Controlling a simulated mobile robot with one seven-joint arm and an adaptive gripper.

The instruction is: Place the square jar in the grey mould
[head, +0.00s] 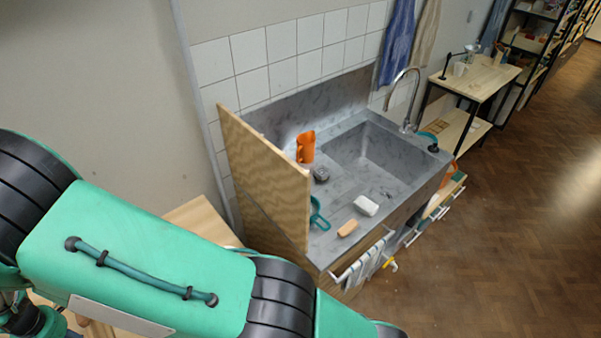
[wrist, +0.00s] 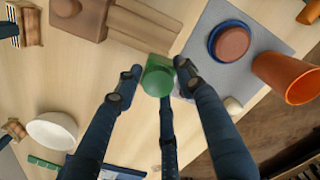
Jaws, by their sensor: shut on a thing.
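A green jar (wrist: 158,76) shows between my fingertips in the wrist view. Its near face looks round and its upper part more square. My gripper (wrist: 158,74) is shut on it, with dark blue fingers at its left and right and a third below. The pale wooden table top lies behind the jar; the gap between them cannot be judged. A pale rounded thing (wrist: 178,92) is mostly hidden behind the right finger. I cannot make out the grey mould for certain in either view. My gripper is outside the head view.
In the wrist view, a grey mat (wrist: 276,42) bears a blue dish with a brown disc (wrist: 232,43). An orange pot (wrist: 290,78), a brown block (wrist: 92,20) and a white bowl (wrist: 52,131) are nearby. In the head view, a grey sink (head: 370,150) stands behind a wooden panel (head: 262,175).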

